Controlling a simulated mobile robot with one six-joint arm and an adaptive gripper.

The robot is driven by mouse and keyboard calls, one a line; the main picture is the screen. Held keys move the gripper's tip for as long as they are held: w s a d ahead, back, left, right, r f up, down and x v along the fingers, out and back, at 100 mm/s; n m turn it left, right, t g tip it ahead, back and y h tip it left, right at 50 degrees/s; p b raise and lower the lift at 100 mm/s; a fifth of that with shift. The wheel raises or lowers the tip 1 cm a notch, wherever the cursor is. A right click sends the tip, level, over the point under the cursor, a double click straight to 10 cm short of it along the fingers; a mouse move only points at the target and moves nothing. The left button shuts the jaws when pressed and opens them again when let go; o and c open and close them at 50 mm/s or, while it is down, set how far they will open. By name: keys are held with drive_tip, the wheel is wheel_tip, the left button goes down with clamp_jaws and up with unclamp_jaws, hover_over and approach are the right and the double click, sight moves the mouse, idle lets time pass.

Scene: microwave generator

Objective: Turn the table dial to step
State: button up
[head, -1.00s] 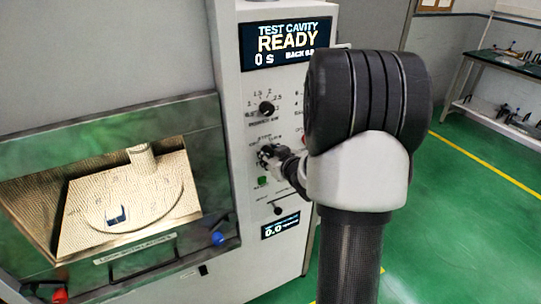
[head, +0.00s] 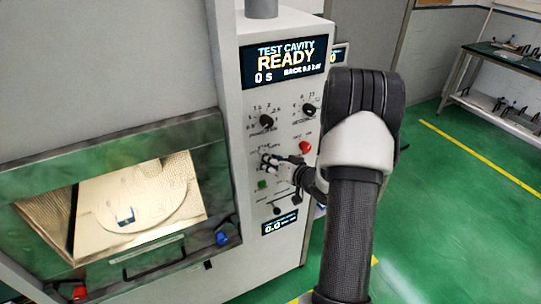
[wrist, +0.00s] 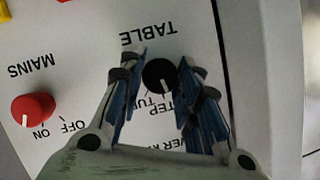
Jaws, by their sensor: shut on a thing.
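The table dial (wrist: 158,74) is a small black round knob under the upside-down word TABLE in the wrist view. Its white mark points down in that view, toward the partly covered STEP and TURN lettering, and I cannot tell exactly which label it meets. My gripper (wrist: 157,88) is shut on the dial, with one blue-padded finger on each side.
A red MAINS knob (wrist: 33,108) sits beside the dial; it also shows in the head view (head: 305,147). Two black dials (head: 266,121) (head: 309,110) are above, a green button (head: 263,184) below. The display (head: 285,62) reads READY. The oven door (head: 110,215) is at left.

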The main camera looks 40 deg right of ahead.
drive_tip(key=shift+m+y+p, duration=0.4)
drive_tip(key=shift+m+p, duration=0.2)
drive_tip(key=shift+p, duration=0.05)
drive_tip(key=o, duration=1.1)
drive_tip(key=shift+c, duration=0.2)
drive_tip(key=v, duration=1.2)
drive_tip(key=shift+f, duration=0.25)
drive_tip(key=shift+s, duration=0.1)
